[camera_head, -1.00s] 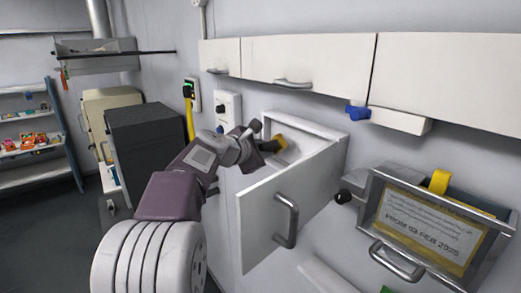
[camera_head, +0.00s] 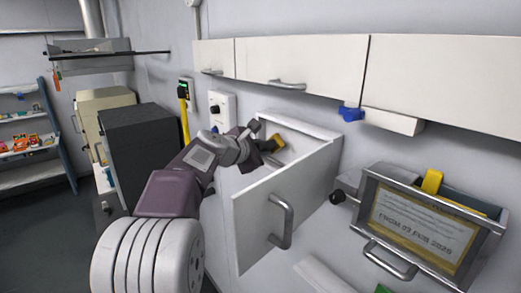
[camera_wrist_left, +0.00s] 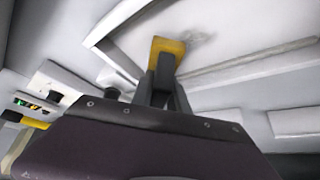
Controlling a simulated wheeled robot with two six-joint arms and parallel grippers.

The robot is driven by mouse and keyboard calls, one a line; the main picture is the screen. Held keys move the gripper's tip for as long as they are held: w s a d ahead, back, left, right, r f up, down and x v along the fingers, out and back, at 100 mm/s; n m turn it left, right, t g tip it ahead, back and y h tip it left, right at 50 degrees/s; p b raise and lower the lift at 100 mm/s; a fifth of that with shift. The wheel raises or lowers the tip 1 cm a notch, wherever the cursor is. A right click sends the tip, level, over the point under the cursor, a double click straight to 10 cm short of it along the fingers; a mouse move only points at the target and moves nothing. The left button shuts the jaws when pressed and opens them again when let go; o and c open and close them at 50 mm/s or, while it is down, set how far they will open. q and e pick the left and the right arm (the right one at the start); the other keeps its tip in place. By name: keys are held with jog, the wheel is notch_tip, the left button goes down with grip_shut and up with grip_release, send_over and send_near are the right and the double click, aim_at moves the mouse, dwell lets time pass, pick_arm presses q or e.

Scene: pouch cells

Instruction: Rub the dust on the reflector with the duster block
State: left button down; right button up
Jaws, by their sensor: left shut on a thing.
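My left gripper (camera_head: 268,146) is shut on the yellow duster block (camera_head: 280,143), inside the open white compartment on the wall. In the left wrist view the duster block (camera_wrist_left: 166,47) sits between the dark fingers (camera_wrist_left: 163,82), close against a pale panel (camera_wrist_left: 230,55), which appears to be the reflector. A grey dust smudge (camera_wrist_left: 203,38) shows on that panel just right of the block. I cannot tell for certain whether block and panel touch. My right gripper is not in view.
The open door (camera_head: 285,205) with its handle stands in front of the compartment. White wall cupboards (camera_head: 300,72) hang above. A tilted bin with a sign (camera_head: 420,225) is at the right. Dark and beige cabinets (camera_head: 145,150) stand at the left.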

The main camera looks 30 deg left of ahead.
aim_at(275, 151)
pick_arm(q)
jog(key=shift+w+d, duration=0.2)
jog(key=shift+w, duration=0.25)
jog(key=shift+s+d, duration=0.25)
jog(key=shift+d, duration=0.25)
jog(key=shift+s+d, duration=0.2)
jog(key=shift+d, duration=0.3)
jog(key=shift+s+d+p, duration=0.3)
jog(key=shift+s+d, duration=0.05)
jog(key=shift+d, duration=0.55)
jog(key=shift+s+d+p, duration=0.25)
jog(key=shift+s+d, duration=0.05)
jog(key=shift+d, duration=0.55)
jog(key=shift+w+a+r+b, duration=0.15)
jog(key=shift+w+a, duration=0.15)
jog(key=shift+a, duration=0.45)
jog(key=shift+w+a+f+b, duration=0.15)
jog(key=shift+w+a, duration=0.1)
jog(key=shift+a, duration=0.45)
jog(key=shift+w+a, duration=0.3)
jog(key=shift+a, duration=0.4)
jog(key=shift+w+a, duration=0.25)
jog(key=shift+a, duration=0.4)
